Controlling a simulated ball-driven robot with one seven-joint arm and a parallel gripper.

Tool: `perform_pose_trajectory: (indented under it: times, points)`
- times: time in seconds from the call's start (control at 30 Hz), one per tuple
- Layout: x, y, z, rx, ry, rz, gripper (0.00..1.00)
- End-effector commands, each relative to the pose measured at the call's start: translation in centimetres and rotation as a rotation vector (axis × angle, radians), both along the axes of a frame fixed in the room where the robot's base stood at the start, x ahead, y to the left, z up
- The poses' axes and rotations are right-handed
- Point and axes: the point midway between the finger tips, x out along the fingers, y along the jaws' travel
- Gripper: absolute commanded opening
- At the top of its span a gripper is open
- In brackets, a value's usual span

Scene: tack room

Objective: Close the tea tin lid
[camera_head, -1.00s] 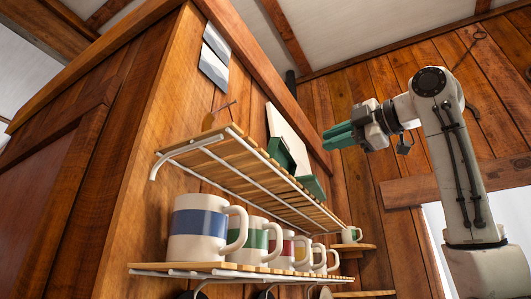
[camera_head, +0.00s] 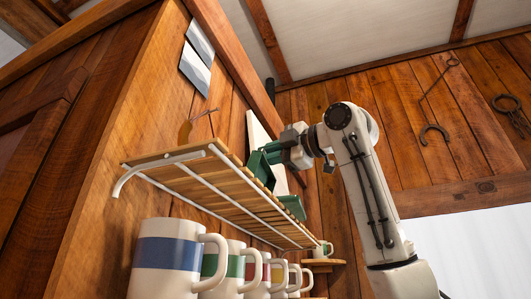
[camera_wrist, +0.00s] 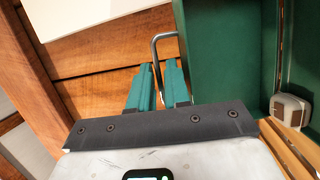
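The green tea tin stands on the upper slatted shelf. In the head view one green panel (camera_head: 260,170) stands upright and another green part (camera_head: 292,207) sits lower right; I cannot tell which is the lid. In the wrist view a large green panel (camera_wrist: 222,50) fills the upper right. A bent metal wire loop (camera_wrist: 155,48) projects from beside its left edge. My gripper (camera_head: 268,150) is beside the upright green panel. In the wrist view its teal fingers (camera_wrist: 160,85) are slightly apart, with the wire in the gap; contact is unclear.
The slatted shelf (camera_head: 205,185) has a white metal rail. Several striped mugs (camera_head: 170,255) stand below it. A pale board (camera_head: 255,130) leans on the wooden wall behind the tin. A small beige block (camera_wrist: 290,110) is right of the green panel. Horseshoes (camera_head: 436,134) hang at right.

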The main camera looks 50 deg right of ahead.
Motion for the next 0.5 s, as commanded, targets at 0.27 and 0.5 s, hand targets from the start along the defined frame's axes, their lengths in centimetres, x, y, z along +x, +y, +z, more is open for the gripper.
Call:
perform_pose_trajectory:
  times: [0.27,0.5]
  points:
    - [0.86,0.07,0.03,0.001,0.0,0.0,0.17]
    - [0.83,0.07,0.02,0.0,0.0,0.0,0.07]
